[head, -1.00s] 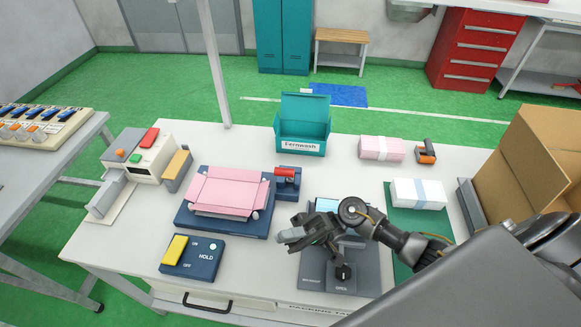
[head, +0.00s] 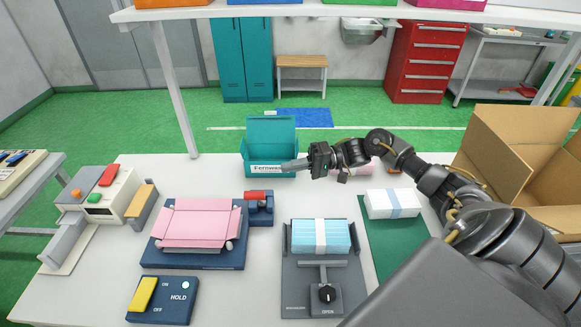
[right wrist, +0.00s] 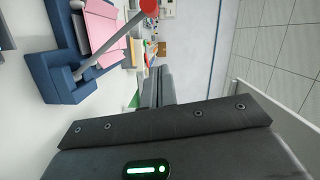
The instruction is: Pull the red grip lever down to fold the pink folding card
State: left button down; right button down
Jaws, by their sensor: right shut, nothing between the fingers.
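The pink folding card (head: 200,223) lies with raised flaps on a dark blue base (head: 190,257) at the left of the table. The red grip lever (head: 256,196) stands on a blue block (head: 258,212) at the base's back right. In the right wrist view the red grip end (right wrist: 148,6) tops a grey arm, with the card (right wrist: 98,28) beside it. My right gripper (head: 287,165) is shut and empty, raised above and behind the lever, a little to its right, and apart from it. It covers part of the teal box. My left gripper is not in view.
A blue banded stack (head: 320,236) sits in a grey fixture (head: 300,285). The teal box (head: 268,135) stands behind, a white bundle (head: 392,203) and cardboard carton (head: 500,150) at right.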

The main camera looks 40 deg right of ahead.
jog(key=a+f+p, duration=0.1)
jog(key=a+p, duration=0.3)
jog(key=a, duration=0.5)
jog(key=shift+s+p, duration=0.15)
jog(key=shift+p, duration=0.2)
jog(key=shift+a, duration=0.1)
